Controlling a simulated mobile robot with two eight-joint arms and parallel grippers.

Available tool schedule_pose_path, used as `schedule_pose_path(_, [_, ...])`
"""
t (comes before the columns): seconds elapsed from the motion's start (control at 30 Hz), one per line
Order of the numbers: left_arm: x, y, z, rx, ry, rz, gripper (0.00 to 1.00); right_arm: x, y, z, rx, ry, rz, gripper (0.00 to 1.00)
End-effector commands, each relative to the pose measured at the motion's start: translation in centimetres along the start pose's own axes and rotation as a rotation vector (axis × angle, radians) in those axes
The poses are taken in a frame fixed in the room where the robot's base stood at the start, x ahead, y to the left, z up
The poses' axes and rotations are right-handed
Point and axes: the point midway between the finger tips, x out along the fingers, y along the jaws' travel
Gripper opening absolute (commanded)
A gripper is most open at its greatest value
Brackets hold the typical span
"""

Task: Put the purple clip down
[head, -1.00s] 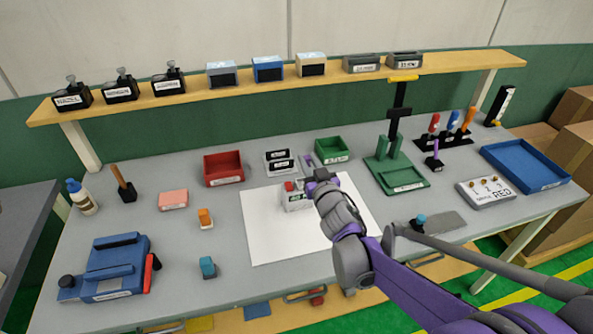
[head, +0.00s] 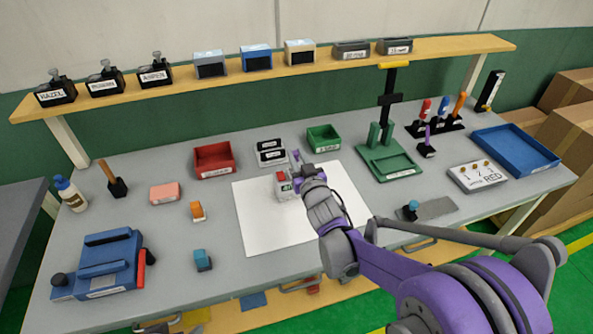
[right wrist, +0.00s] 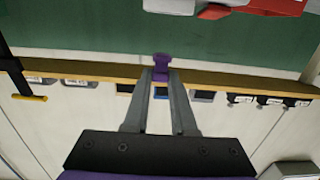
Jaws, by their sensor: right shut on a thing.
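My right gripper (head: 302,168) is over the back part of the white sheet (head: 265,230), beside a white block with a red top (head: 284,187). In the right wrist view the gripper (right wrist: 161,86) is shut on the purple clip (right wrist: 161,64), which sits between the fingertips and sticks out past them. In the head view the purple clip (head: 296,157) shows as a small piece at the gripper's tip; whether it touches anything below cannot be told. My left gripper is not in view.
A green bin (head: 323,139), a black-and-white labelled holder (head: 270,153) and a red bin (head: 214,161) stand behind the sheet. A green stand (head: 388,160) is to the right. The front of the sheet is clear. A wooden shelf (head: 175,87) runs above the back.

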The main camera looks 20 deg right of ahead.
Motion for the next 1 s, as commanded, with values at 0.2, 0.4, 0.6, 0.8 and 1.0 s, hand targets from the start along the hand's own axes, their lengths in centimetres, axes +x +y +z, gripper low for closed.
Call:
schedule_pose_path(0.2, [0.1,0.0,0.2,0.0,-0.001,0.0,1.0,0.1,0.0,2.4,0.0,0.0,0.0,0.0])
schedule_pose_path(0.4, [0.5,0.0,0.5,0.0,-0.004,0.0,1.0,0.2,0.0,4.8,0.0,0.0,0.0,0.0])
schedule_pose_path(0.6, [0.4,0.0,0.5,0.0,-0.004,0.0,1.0,0.2,0.0,4.8,0.0,0.0,0.0,0.0])
schedule_pose_path(0.8, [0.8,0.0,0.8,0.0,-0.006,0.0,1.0,0.2,0.0,5.3,0.001,-0.001,0.0,0.0])
schedule_pose_path(1.0, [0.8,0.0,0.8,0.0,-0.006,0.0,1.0,0.2,0.0,5.3,0.001,0.0,0.0,0.51])
